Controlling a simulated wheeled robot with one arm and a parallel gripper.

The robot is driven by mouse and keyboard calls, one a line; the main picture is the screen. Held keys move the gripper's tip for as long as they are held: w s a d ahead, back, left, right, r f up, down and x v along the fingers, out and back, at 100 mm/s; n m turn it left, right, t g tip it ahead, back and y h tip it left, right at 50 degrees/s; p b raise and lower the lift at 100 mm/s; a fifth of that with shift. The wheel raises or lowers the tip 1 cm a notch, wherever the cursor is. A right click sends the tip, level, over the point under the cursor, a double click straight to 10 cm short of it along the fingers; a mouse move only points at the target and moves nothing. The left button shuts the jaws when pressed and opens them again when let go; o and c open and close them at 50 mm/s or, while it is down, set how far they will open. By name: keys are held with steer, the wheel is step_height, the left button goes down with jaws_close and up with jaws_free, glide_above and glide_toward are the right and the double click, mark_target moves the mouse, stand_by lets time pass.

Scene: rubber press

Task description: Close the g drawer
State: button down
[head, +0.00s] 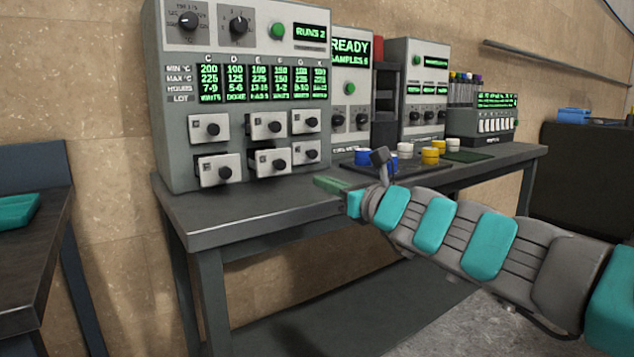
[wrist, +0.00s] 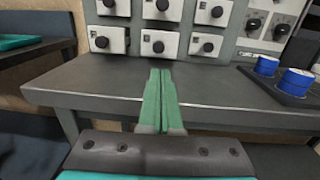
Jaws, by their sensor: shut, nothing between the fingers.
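The press cabinet (head: 165,100) has two rows of three small white drawers with black knobs; their letters are too small to read, so I cannot tell which is the g drawer. In the head view the lower left drawer (head: 208,179), lower middle drawer (head: 263,170) and upper middle drawer (head: 257,135) seem to stand out somewhat from the face. The lower middle drawer (wrist: 147,51) is straight ahead in the wrist view. My gripper (head: 322,181) has green fingers, shut and empty, over the bench in front of the drawers (wrist: 160,72), touching none.
The grey bench (head: 225,222) has bare surface in front of the cabinet. Blue, white and yellow cups (head: 432,156) stand on dark trays right of my gripper. Other instruments (head: 425,85) stand further right. A separate table (head: 30,245) is at left.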

mark_target(277, 161)
steer(key=x, duration=1.2)
steer(key=shift+w+a, duration=0.2)
steer(key=shift+a, duration=0.05)
steer(key=p+x, duration=0.3)
steer(key=x, duration=0.3)
steer(key=shift+w+r, duration=0.15)
steer(key=shift+w, duration=0.05)
steer(key=shift+d, duration=0.1)
steer(key=shift+r, duration=0.15)
